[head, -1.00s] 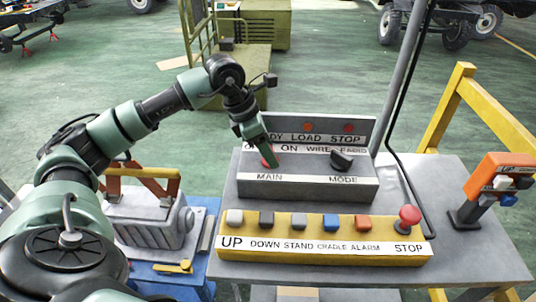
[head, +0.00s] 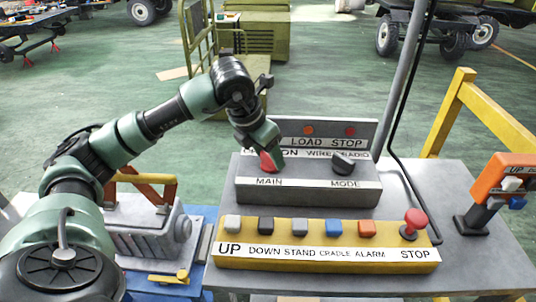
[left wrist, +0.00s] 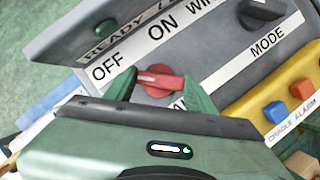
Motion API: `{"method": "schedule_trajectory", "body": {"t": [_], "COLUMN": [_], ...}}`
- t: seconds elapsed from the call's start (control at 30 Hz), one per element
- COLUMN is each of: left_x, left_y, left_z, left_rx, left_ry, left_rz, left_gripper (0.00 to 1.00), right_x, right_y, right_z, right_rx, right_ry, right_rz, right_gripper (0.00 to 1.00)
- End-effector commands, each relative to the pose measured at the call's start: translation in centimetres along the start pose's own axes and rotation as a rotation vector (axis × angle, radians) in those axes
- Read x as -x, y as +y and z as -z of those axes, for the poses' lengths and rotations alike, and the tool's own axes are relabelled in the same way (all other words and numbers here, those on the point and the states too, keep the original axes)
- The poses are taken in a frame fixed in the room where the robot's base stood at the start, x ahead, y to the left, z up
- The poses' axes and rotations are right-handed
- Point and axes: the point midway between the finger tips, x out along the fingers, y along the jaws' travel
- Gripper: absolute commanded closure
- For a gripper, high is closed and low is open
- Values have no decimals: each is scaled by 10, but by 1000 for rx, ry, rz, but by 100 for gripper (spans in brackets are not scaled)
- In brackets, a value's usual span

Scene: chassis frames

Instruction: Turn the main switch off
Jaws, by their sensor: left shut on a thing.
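The red main switch (head: 270,162) is a rotary knob on the left of the grey panel (head: 310,190), above the MAIN label. In the left wrist view the knob (left wrist: 160,81) lies between my two green fingertips. A white mark shows on its left end, toward the side of the OFF label (left wrist: 106,67); the ON label (left wrist: 163,28) is above it. My left gripper (head: 272,150) is shut on the knob and partly covers it and the labels in the head view. My right gripper is not in view.
The black MODE knob (head: 346,164) is to the right on the same panel. A yellow button box (head: 325,262) with several buttons and a red stop button (head: 413,220) is in front. A grey pole (head: 408,80) rises behind. An orange pendant (head: 490,188) stands at right.

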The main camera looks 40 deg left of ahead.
Motion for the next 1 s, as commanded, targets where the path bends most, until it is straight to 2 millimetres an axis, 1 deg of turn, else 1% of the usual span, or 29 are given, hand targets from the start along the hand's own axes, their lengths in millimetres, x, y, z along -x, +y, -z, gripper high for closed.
{"method": "schedule_trajectory", "body": {"t": [0.33,0.37,0.4,0.43,0.77,0.87,1.0], "left_x": [1,1,1,1,2,11,34], "left_y": [1,1,1,1,1,1,1], "left_z": [-2,-2,-2,-2,-1,-2,-2], "left_rx": [9,9,9,8,5,5,5], "left_ry": [-5,-5,-5,-5,-2,-5,-8], "left_rz": [-3,-3,-3,-3,-1,-2,-4], "left_gripper": [86,40,29,24,24,24,24], "right_x": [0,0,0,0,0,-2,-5], "right_y": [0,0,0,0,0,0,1], "right_z": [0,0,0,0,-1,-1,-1], "right_rx": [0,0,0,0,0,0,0], "right_ry": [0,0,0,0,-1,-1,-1], "right_rz": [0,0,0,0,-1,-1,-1], "right_gripper": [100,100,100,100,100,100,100]}}
